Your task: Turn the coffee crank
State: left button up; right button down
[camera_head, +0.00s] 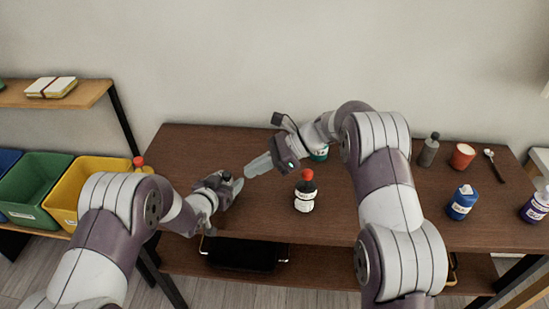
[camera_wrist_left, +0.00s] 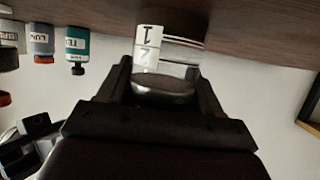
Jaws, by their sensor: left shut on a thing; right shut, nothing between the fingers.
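My left gripper (camera_head: 226,188) is shut on a jar-like item near the left part of the dark wooden table. In the left wrist view, this item (camera_wrist_left: 148,47) has a clear body, a white label with black marks and a grey round end between the fingers. In the head view it is mostly hidden by the gripper, with a small dark part (camera_head: 227,176) showing. I cannot make out a coffee crank. My right gripper (camera_head: 248,170) is shut and empty, its fingertips just right of the left gripper; whether they touch the item is unclear.
A yellow bin (camera_head: 64,210) is left. The table's back left (camera_head: 195,145) is clear.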

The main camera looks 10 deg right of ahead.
aim_at(230, 176)
jog(key=shift+a, duration=1.5)
jog(key=shift+s+a+r+t, duration=0.1)
jog(key=shift+s+a+t, duration=0.2)
jog(key=shift+a, duration=0.4)
jog(key=shift+s+a+m+t, duration=0.4)
jog(key=shift+m+t, duration=0.4)
jog(key=shift+m, duration=0.2)
